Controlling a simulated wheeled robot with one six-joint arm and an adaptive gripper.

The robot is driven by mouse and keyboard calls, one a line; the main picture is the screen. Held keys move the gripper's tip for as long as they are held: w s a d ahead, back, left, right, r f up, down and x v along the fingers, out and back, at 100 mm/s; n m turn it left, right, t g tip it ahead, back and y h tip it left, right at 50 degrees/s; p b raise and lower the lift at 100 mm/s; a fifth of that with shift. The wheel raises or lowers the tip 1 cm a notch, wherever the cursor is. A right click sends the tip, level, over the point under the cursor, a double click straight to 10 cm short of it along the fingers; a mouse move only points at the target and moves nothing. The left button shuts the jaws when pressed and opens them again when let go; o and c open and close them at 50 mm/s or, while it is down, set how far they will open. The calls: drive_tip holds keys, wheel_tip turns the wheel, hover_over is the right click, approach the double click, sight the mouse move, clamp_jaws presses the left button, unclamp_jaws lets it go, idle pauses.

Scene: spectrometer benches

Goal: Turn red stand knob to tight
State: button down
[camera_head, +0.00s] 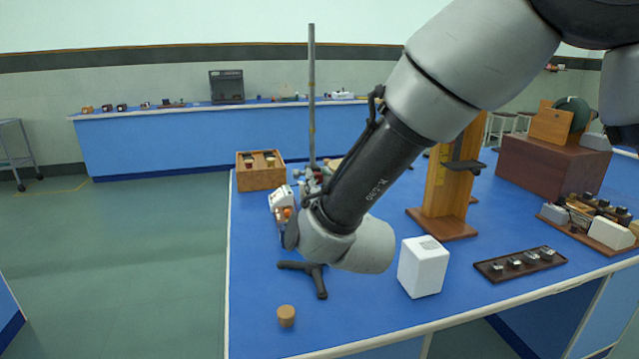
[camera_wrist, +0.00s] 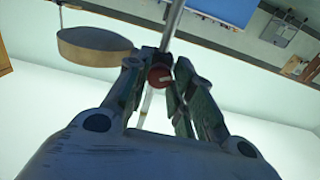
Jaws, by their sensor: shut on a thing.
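The red knob (camera_wrist: 160,77) shows in the wrist view between the fingertips of my gripper (camera_wrist: 161,80), with a finger on each side. My gripper is shut on it. The knob sits beside the grey metal rod (camera_wrist: 173,22) of the stand. In the head view the rod (camera_head: 311,95) stands upright above the bench, and a dark stand foot (camera_head: 312,275) shows below my wrist. My arm hides the middle of the stand and the knob there. The angle of the knob cannot be read.
A wooden box (camera_head: 260,178) stands behind the stand. A white block (camera_head: 422,267), a cork-coloured cylinder (camera_head: 286,316) and a dark tray (camera_head: 520,264) lie near the front. A wooden upright (camera_head: 446,200) stands right of my arm. A round tan disc (camera_wrist: 95,46) is left of the fingers.

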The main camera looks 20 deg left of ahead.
drive_tip(key=shift+m, duration=0.4)
drive_tip(key=m, duration=1)
drive_tip(key=shift+r+m, duration=0.1)
drive_tip(key=shift+m, duration=0.3)
drive_tip(key=m, duration=0.5)
drive_tip(key=shift+m, duration=0.3)
drive_tip(key=m, duration=0.5)
drive_tip(key=shift+m, duration=0.3)
drive_tip(key=c, duration=1.2)
unclamp_jaws()
drive_tip(key=shift+s, duration=0.1)
